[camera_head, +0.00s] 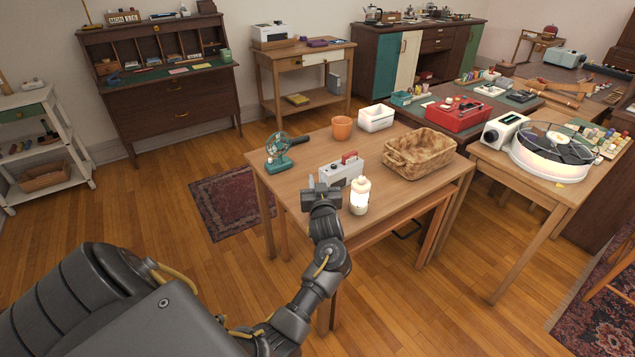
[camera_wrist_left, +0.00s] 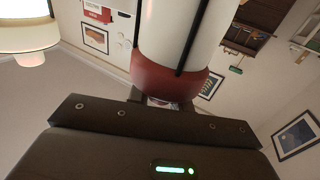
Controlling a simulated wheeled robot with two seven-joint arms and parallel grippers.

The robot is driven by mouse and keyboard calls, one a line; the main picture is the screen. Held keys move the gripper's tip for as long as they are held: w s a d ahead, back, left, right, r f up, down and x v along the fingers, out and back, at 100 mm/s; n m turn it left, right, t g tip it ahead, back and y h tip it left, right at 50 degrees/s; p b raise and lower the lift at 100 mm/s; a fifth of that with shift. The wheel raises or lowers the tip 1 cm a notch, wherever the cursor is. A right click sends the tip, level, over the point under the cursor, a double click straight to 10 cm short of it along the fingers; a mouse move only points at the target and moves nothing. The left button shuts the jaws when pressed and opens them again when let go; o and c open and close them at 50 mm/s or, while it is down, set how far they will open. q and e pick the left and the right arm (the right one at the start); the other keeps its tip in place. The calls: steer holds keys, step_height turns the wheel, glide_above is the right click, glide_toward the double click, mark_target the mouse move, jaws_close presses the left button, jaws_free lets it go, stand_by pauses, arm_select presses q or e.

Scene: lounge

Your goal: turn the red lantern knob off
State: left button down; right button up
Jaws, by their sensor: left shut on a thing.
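My left gripper (camera_head: 322,192) is over the front edge of the near wooden table. In the left wrist view, which is upside down, the red lantern (camera_wrist_left: 178,72) has a red cap and a white body with dark bars. My left gripper (camera_wrist_left: 163,101) is shut at the top of this cap, on the knob, which is mostly hidden between the fingers. Its body lacks the warm glow of the lantern beside it. In the head view my gripper and wrist hide the red lantern. My right gripper is not in view.
A cream lantern (camera_head: 360,196) glows close to the right of my gripper. A grey device with a red handle (camera_head: 341,171) stands just behind.

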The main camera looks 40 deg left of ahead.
arm_select(q)
steer(key=shift+n+g+y, duration=0.3)
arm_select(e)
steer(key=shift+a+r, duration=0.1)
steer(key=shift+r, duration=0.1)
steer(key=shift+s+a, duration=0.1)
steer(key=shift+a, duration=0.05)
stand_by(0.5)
arm_select(q)
steer(key=c, duration=1.3)
jaws_free()
steer(key=shift+o, duration=0.2)
steer(key=shift+s+p, duration=0.1)
steer(key=shift+p, duration=0.25)
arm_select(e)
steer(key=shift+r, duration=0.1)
